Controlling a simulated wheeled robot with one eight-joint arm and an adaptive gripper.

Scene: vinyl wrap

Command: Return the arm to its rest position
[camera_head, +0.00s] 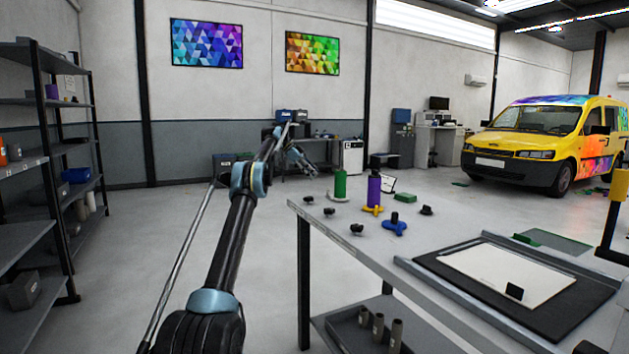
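My arm reaches forward from the bottom of the head view, over the floor to the left of the worktable (345,243). Its dark links have pale blue joints, and it bends down at its far end. My gripper (312,172) shows small and dark there, past the table's far left corner. It is apart from the table and the things on it. Its fingers are too small to tell whether they are open or shut, and I see nothing clearly held.
The worktable carries a green bottle (340,184), a purple bottle (374,189), several small knobs and a black mat (566,318) with a white sheet (507,272). Shelves (32,240) stand at the left. A yellow van (540,145) is at the right. Floor between shelves and table is clear.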

